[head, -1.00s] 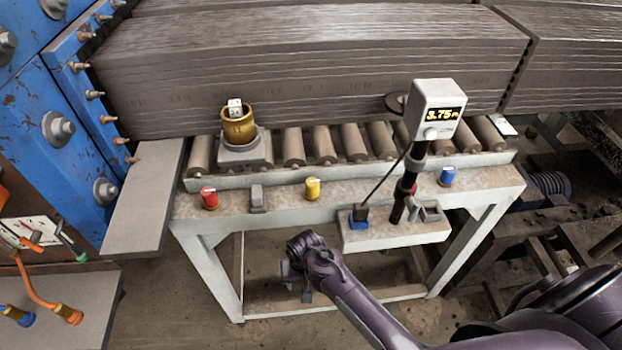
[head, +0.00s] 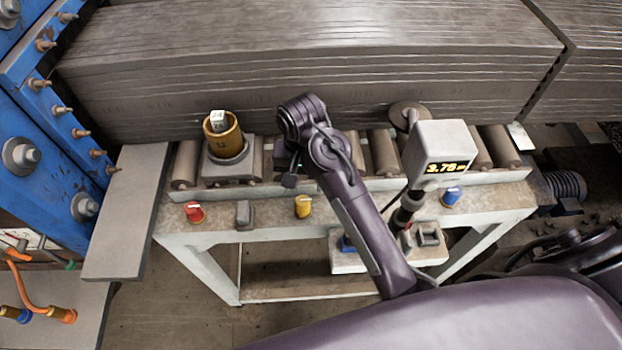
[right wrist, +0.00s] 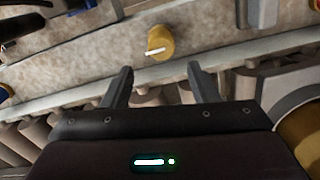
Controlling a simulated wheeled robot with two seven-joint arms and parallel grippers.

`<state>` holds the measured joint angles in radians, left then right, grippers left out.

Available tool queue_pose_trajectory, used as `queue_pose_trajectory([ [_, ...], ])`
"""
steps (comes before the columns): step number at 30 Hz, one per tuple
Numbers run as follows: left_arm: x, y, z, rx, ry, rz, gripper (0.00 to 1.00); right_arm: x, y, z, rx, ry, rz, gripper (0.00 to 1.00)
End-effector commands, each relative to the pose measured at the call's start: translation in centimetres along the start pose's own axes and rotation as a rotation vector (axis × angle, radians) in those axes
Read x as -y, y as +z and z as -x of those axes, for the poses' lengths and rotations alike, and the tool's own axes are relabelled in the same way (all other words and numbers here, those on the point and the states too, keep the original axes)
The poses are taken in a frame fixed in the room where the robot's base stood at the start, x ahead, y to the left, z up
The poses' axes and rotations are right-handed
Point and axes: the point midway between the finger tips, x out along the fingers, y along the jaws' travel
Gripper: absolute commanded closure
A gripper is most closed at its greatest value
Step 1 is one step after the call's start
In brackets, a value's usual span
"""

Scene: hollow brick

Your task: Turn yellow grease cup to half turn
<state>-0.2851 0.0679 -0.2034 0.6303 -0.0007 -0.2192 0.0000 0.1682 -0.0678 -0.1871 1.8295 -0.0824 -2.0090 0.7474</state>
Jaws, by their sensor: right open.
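The yellow grease cup (head: 303,207) is a small yellow knob with a pale bar on top. It sits on the bench's front ledge between a grey block and my right arm. In the right wrist view the yellow cup (right wrist: 160,42) lies ahead of the two fingers and apart from them, its white bar nearly level. My right gripper (right wrist: 160,80) is open and empty. In the head view the right gripper (head: 290,180) hangs over the rollers behind the cup, its fingers mostly hidden under the wrist. My left gripper is not in view.
Along the ledge stand a red knob (head: 194,212), a grey block (head: 243,214) and a blue knob (head: 451,196). A brass cup (head: 224,143) stands on the rollers at left. A display box (head: 440,150) on a black post rises right of my arm.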

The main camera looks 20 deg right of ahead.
Motion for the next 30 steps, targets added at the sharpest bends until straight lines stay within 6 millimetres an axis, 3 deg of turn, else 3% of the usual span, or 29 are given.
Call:
queue_pose_trajectory([
  [4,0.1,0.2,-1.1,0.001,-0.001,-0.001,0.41,0.0,0.1,-1.7,0.002,0.0,0.001,0.46],
  [7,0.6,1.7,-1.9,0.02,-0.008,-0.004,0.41,0.0,0.1,-3.3,0.003,0.001,0.0,0.46],
  [9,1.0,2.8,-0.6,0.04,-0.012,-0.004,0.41,0.0,0.1,-3.9,0.004,0.003,0.001,0.46],
  [14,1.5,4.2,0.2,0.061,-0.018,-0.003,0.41,0.0,0.1,-6.2,0.003,0.003,0.0,0.46],
  [19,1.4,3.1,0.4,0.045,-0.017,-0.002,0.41,0.0,0.0,-7.5,0.001,0.0,0.0,0.46],
  [24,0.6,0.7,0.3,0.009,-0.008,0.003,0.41,0.0,0.0,-7.7,0.0,-0.001,0.0,0.46],
  [27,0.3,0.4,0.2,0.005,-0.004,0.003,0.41,0.0,0.0,-7.7,0.0,-0.001,0.0,0.46],
  [30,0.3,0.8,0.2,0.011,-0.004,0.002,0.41,0.0,0.0,-7.7,0.0,-0.001,0.001,0.59],
])
